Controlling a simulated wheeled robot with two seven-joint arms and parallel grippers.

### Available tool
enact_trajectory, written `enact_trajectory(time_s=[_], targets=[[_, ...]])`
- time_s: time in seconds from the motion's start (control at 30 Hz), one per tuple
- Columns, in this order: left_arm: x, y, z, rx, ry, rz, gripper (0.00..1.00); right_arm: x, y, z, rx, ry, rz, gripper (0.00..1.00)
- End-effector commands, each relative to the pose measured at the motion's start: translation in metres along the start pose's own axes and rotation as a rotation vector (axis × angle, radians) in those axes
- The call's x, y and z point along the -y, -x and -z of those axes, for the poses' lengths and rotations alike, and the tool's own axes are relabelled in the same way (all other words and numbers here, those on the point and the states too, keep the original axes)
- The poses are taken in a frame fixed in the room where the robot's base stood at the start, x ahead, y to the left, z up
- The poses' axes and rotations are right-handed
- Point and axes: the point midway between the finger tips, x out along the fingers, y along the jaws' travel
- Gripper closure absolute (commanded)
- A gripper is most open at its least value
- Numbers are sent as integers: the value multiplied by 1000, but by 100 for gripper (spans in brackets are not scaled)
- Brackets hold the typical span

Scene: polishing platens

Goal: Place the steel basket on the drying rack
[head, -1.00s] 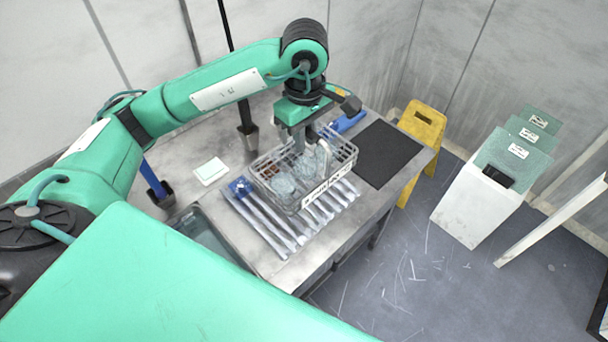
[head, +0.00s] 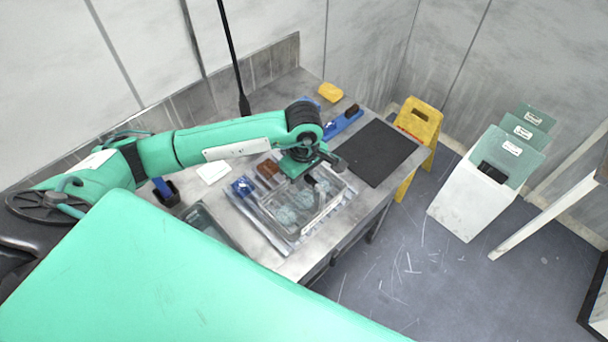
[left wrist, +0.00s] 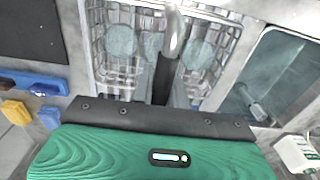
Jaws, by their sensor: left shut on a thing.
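The steel basket (head: 322,218) is a wire-sided basket with several pale round discs inside. It sits low over the drying rack (head: 243,207), whose rails show past its left and front edges. I cannot tell whether its bottom touches the rack. My left gripper (head: 311,183) points down at the basket's middle, shut on its upright handle; the wrist hides most of the grip in the head view. In the left wrist view the basket (left wrist: 101,72) lies straight ahead, with the curved handle rising into the jaws. My right gripper is not in view.
A blue block (head: 242,186) and a brown block (head: 267,169) lie beside the basket. A black mat (head: 371,153) lies to its right, a grey tub (head: 204,226) to its left. A blue tool (head: 343,123) and yellow block (head: 331,92) lie behind.

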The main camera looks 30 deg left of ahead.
Motion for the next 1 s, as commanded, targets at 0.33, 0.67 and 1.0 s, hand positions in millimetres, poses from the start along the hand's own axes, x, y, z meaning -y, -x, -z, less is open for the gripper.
enact_trajectory(time_s=[0.33,0.67,1.0], targets=[[-1,-2,0,0,-1,-4,100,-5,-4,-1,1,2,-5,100],[0,-2,0,0,-1,-1,63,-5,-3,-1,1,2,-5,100],[-2,14,0,-1,-3,-8,63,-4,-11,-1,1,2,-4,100]])
